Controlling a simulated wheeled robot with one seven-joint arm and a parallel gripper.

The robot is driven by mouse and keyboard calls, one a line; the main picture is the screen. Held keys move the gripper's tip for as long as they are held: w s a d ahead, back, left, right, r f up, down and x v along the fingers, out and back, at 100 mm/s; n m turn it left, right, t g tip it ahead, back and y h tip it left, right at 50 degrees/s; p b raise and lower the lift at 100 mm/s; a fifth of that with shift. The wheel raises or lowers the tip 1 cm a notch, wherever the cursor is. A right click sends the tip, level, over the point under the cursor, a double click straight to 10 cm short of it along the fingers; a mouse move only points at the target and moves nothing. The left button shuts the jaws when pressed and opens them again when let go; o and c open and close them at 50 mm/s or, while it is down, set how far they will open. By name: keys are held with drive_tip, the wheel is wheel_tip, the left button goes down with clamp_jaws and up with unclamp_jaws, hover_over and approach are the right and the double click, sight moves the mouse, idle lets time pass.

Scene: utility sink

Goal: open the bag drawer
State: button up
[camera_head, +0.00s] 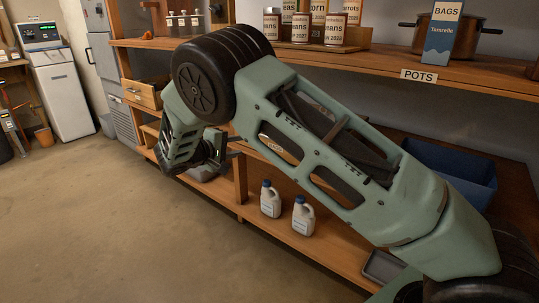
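A light wooden drawer (140,93) with a small metal handle sits under the upper shelf at left, beyond my arm. No label on it is readable, and I cannot tell how far out it stands. My arm crosses the middle of the view and hides part of the shelving. My gripper (216,146) is at the arm's far end, low in front of the shelving, to the right of and below the drawer and apart from it. Its fingers are dark and mostly hidden by the wrist, so its opening does not show.
The upper shelf (470,66) holds cans, a pot (470,28) and a blue box marked BAGS (443,32). Two white jugs (303,215) stand on the lower shelf. A blue bin (455,165) is at right behind my arm. The floor (100,225) at left is clear.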

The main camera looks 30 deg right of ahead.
drive_tip(key=b+x, duration=0.1)
drive_tip(key=x, duration=0.5)
drive_tip(key=b+x, duration=0.1)
drive_tip(key=x, duration=0.5)
drive_tip(key=w+b+x, duration=0.1)
drive_tip(key=b+x, duration=0.1)
drive_tip(key=x, duration=0.3)
drive_tip(key=shift+w+d+r, duration=0.1)
drive_tip(key=shift+d, duration=0.15)
drive_tip(key=shift+c, duration=0.3)
clamp_jaws()
